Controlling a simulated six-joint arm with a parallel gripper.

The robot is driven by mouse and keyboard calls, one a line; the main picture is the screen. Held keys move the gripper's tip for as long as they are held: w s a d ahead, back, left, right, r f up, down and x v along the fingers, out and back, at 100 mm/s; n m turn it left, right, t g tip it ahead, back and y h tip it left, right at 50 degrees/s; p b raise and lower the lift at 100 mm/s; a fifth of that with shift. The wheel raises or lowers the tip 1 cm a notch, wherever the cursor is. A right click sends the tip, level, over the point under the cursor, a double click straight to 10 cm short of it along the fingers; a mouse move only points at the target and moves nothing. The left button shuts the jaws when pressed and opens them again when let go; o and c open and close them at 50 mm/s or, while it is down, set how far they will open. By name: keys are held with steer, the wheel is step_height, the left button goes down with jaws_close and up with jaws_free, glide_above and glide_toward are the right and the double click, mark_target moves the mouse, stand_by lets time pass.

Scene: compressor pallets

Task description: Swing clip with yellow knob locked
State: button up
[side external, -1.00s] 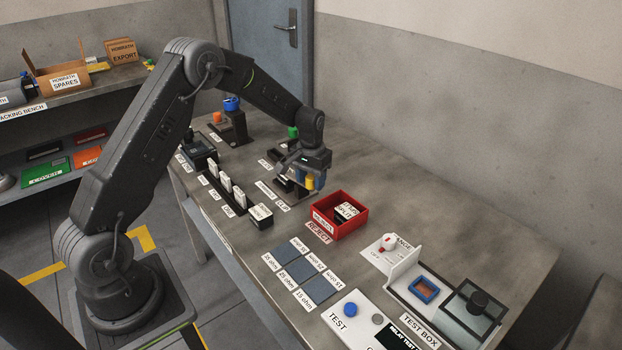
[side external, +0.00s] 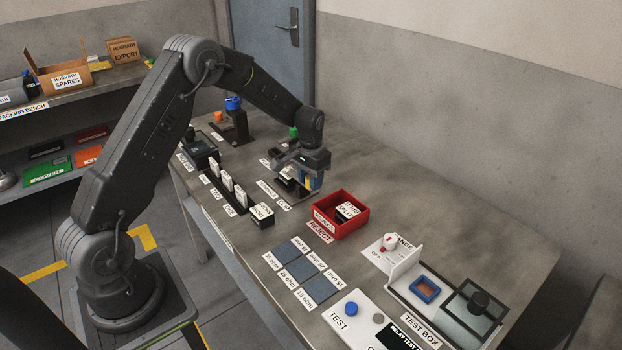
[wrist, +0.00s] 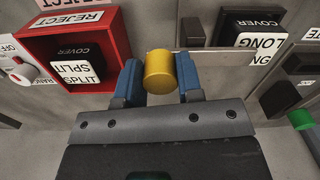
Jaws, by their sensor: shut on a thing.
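The yellow knob (wrist: 159,72) is a short upright cylinder between the two blue finger pads of my gripper (wrist: 160,76) in the wrist view. My gripper is shut on the knob, with one pad on each side. In the side view my gripper (side external: 312,182) is low over the bench beside the dark clip station (side external: 288,187). Only a sliver of yellow shows there, behind a blue finger. The swing clip's arm below the knob is hidden, so its angle cannot be told.
A red reject bin (side external: 352,232) holding a cover stands close to the gripper. A cover marked LONG (wrist: 259,40) lies near in the wrist view. A green knob (side external: 293,132) stands behind. Slotted covers (side external: 225,182) stand left; the test box (side external: 405,318) is at the front.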

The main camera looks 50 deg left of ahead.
steer(key=o, duration=0.9)
step_height(320, 180, up, 14)
steer(key=shift+f, duration=0.1)
steer(key=s+d+r+t, duration=0.1)
steer(key=s+d+r, duration=0.5)
steer(key=r, duration=0.1)
steer(key=s+d+t, duration=0.1)
steer(key=s+d, duration=0.2)
steer(key=s, duration=0.4)
steer(key=s+d+r+m+t, duration=0.1)
steer(key=s+d+t, duration=0.1)
steer(key=s, duration=0.6)
steer(key=s+d+r+t, duration=0.1)
steer(key=s+d, duration=0.3)
steer(key=s, duration=0.3)
steer(key=shift+s+d+r+m+t, duration=0.15)
steer(key=shift+s+r+m+t, duration=0.1)
steer(key=shift+m+t, duration=0.05)
